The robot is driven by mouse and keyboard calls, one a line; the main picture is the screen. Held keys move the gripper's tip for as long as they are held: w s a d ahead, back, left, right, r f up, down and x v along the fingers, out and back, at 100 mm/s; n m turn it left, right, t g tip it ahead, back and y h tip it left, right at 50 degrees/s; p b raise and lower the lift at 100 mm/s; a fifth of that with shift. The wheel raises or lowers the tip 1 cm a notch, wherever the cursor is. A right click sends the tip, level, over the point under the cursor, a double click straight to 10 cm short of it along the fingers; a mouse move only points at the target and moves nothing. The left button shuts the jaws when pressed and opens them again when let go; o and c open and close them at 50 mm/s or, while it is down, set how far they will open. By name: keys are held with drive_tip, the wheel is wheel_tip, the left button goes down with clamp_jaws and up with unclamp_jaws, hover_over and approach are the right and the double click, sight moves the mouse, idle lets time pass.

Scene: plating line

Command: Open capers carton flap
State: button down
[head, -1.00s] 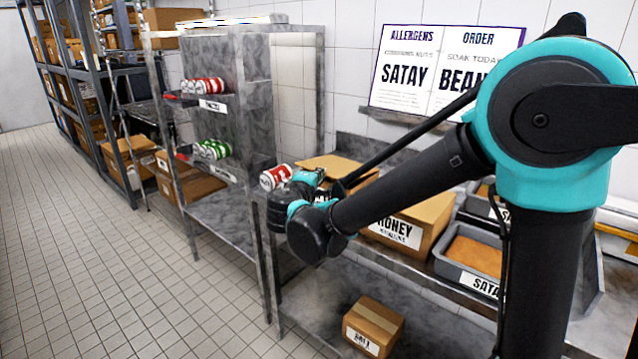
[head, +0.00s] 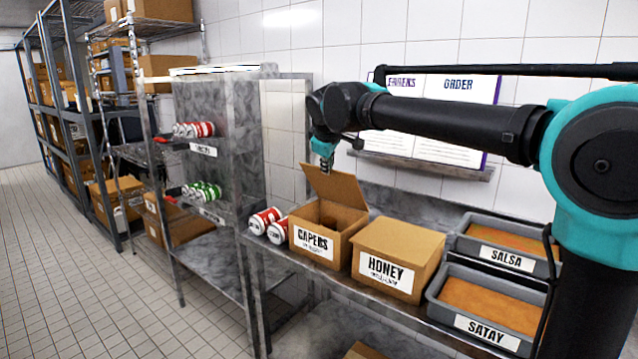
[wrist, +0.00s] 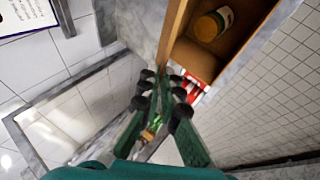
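The capers carton (head: 313,244) stands on the steel counter, left of the honey carton. Its flap (head: 336,187) stands up, tilted, and the top is open. In the wrist view the carton's wall (wrist: 174,28) and inside show, with a jar (wrist: 213,24) in it. My gripper (head: 325,163) is above the carton, close to the flap's upper edge; whether it touches cannot be told. In the wrist view its fingers (wrist: 162,92) are a little apart, with nothing visible held between them.
The honey carton (head: 388,264) is just right of the capers carton. Red-and-white cans (head: 264,221) lie on its left. Salsa (head: 506,256) and satay (head: 472,321) tubs stand further right. A steel shelf (head: 236,130) rises on the left, and a wall board (head: 450,120) hangs behind.

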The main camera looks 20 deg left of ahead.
drive_tip(key=w+d+r+g+y, duration=0.1)
drive_tip(key=w+d+g, duration=0.1)
drive_tip(key=w, duration=0.4)
drive_tip(key=w+d+r+m+g+y, duration=0.1)
drive_tip(key=w+d+r+g, duration=0.1)
drive_tip(key=w, duration=0.5)
drive_tip(key=shift+w+d+m+g, duration=0.3)
drive_tip(key=shift+d+g, duration=0.55)
drive_tip(key=shift+g, duration=0.45)
drive_tip(key=shift+f, duration=0.1)
drive_tip(key=c, duration=1.9)
unclamp_jaws()
drive_tip(key=shift+o, duration=0.8)
drive_tip(key=v, duration=0.7)
drive_tip(key=shift+d+r, duration=0.15)
drive_tip(key=shift+r, duration=0.1)
